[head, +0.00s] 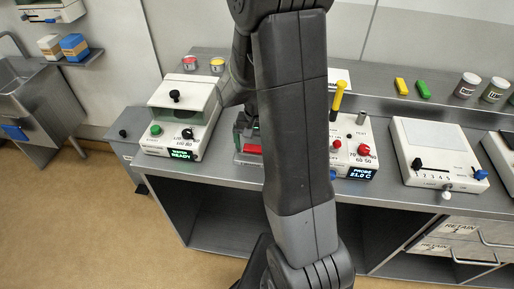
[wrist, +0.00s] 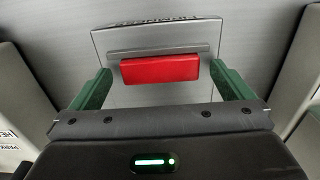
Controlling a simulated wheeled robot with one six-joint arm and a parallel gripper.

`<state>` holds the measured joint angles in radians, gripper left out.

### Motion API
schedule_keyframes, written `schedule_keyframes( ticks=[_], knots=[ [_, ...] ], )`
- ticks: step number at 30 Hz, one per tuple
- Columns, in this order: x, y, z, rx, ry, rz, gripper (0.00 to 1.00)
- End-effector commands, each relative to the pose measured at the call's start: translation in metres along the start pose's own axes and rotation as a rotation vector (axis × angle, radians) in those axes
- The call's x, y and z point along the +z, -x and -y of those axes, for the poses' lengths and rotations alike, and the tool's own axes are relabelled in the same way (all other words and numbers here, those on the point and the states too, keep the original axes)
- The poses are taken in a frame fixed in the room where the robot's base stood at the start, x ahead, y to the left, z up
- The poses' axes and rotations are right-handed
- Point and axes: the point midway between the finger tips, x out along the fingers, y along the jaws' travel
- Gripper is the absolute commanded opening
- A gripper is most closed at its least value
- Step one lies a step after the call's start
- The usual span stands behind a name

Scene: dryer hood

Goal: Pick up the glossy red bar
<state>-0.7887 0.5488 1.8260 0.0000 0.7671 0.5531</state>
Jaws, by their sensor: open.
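The glossy red bar (wrist: 160,69) lies across a grey metal plate (wrist: 158,36) in the wrist view, against a low ridge on it. My gripper (wrist: 162,85) is open, with one green finger to the left of the bar and one to the right. Gaps show between the bar's ends and the fingers, and the bar is not held. In the head view a small part of the red bar (head: 252,149) shows on the bench, and my arm hides the rest of it and most of my gripper.
A white device with a clear hood (head: 184,104) stands left of the bar, and a white probe device (head: 352,149) stands to the right. A white switch box (head: 436,152) is further right.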

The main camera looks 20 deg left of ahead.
Motion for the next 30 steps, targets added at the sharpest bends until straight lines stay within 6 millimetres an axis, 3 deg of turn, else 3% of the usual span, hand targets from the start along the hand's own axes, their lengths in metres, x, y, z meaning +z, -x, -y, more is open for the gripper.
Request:
schedule_keyframes(
  ticks=[9, 16, 18, 25, 30],
  knots=[
    [0.0, -0.005, 0.0, 0.0, 0.0, -0.001, 1.0],
    [0.0, -0.005, 0.0, 0.0, 0.0, -0.001, 0.55],
    [0.0, -0.005, 0.0, 0.0, 0.0, -0.001, 0.51],
    [0.0, -0.002, 0.0, -0.001, 0.0, -0.002, 0.51],
    [-0.001, 0.016, 0.001, -0.003, 0.0, -0.005, 0.51]
  ],
)
